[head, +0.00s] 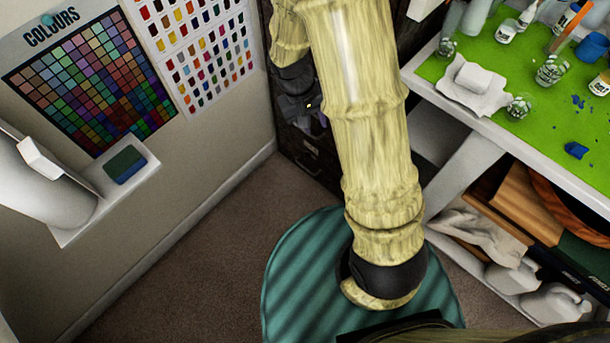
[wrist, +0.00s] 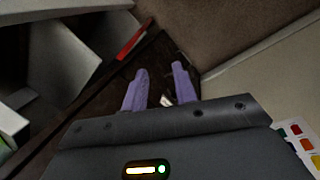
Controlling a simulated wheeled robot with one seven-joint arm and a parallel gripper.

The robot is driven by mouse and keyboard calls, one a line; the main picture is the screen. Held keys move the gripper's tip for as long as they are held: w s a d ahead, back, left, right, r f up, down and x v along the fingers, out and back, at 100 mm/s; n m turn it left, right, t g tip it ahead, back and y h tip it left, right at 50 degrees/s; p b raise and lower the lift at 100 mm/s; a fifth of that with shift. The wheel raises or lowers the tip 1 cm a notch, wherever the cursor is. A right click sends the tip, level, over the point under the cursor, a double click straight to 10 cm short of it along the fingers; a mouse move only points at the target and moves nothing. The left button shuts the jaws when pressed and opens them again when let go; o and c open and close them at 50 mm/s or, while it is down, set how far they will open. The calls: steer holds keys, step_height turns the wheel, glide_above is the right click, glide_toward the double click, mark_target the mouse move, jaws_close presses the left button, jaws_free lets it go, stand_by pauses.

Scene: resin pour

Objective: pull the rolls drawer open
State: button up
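A dark brown cabinet with drawers (head: 312,155) stands at the back, between the wall and the table. My arm covers much of it in the head view, and I cannot tell which front is the rolls drawer. My dark gripper (head: 303,108) is in front of the cabinet's upper part; its fingertips cannot be made out there. In the wrist view the two purple fingers of my gripper (wrist: 161,71) are apart, over the dark cabinet front (wrist: 108,92). A small pale metallic piece (wrist: 167,99), possibly a handle, shows between them. Contact with it cannot be told.
A white table with a green mat (head: 545,125) holding jars and cups is on the right, with a loaded shelf below. Colour charts (head: 90,75) hang on the left wall, above a small white ledge (head: 118,190).

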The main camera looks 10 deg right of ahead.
mark_target(305, 168)
steer(key=w+a+f+n+t+h+b, duration=0.2)
steer(key=f+b, duration=0.9)
steer(key=f, duration=0.9)
steer(key=w+a+f+n+t+h+b, duration=0.2)
steer(key=w+a+f+t+h+b, duration=0.2)
steer(key=f+b, duration=0.8)
steer(key=w+a+f+n+t+h+b, duration=0.2)
steer(key=w+a+f+b, duration=0.3)
steer(key=f, duration=2.4)
steer(key=t+h+b, duration=0.1)
steer(key=b, duration=0.5)
steer(key=shift+w+a+f+t+h+b, duration=0.15)
steer(key=shift+w+f+t+h+b, duration=0.15)
steer(key=shift+w+f+t+b, duration=0.1)
steer(key=b+x, duration=0.8)
steer(key=x, duration=0.9)
steer(key=shift+w+d, duration=0.15)
steer(key=shift+d, duration=0.1)
jaws_close()
